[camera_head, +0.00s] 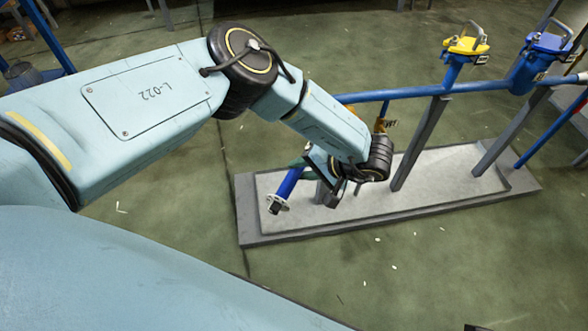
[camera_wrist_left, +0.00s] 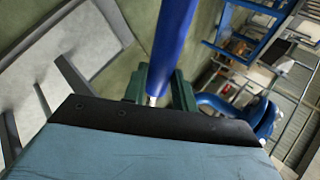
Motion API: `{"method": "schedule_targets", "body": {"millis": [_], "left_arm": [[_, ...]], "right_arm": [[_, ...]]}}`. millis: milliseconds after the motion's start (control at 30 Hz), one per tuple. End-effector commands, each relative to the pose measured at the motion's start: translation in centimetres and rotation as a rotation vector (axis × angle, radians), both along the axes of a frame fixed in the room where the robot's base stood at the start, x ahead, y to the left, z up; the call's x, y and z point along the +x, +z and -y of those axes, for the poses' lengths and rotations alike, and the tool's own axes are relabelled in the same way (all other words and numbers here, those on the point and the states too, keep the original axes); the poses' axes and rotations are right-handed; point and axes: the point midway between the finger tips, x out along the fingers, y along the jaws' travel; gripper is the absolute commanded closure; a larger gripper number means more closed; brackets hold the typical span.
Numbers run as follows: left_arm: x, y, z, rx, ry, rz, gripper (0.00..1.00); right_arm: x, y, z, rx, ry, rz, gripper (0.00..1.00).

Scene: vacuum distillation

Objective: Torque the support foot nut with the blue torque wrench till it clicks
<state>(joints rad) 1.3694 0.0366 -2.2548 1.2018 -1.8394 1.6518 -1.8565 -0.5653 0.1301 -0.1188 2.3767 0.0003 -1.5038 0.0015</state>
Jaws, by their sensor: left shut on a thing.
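My left gripper (camera_head: 308,168) is at the end of the arm reaching in from the left, low over the pale base slab. It is shut on the blue torque wrench (camera_head: 289,184), whose blue shaft slants down to a dark end at lower left. In the left wrist view the blue wrench (camera_wrist_left: 172,45) runs up between the green fingers of the left gripper (camera_wrist_left: 158,88). The support foot nut cannot be made out; the gripper and forearm cover part of the slab. I cannot tell whether the wrench touches anything. My right gripper is not in view.
The pale base slab (camera_head: 375,205) has a raised grey rim and carries grey posts (camera_head: 420,140) close to my gripper. A blue pipe (camera_head: 400,93) runs above it, with yellow-topped (camera_head: 467,44) and blue-topped (camera_head: 550,41) valves at right. The green floor in front is clear apart from small scraps.

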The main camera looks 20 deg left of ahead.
Motion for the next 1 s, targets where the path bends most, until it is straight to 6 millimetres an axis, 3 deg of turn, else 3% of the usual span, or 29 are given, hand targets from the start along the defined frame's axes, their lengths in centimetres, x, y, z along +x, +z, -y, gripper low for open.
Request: {"method": "schedule_targets", "body": {"millis": [100, 333, 600, 1000], "left_arm": [[0.3, -0.3, 1.1, 0.003, 0.063, 0.007, 1.00], [0.4, 0.0, 2.0, 0.003, 0.115, 0.006, 1.00], [0.9, -0.4, 4.1, 0.002, 0.230, 0.006, 1.00], [1.4, -0.3, 5.6, 0.002, 0.317, 0.007, 1.00]], "right_arm": [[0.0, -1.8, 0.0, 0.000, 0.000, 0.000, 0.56], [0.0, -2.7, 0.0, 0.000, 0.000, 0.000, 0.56], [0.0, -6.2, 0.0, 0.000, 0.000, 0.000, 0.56], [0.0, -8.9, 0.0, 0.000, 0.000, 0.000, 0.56]]}}
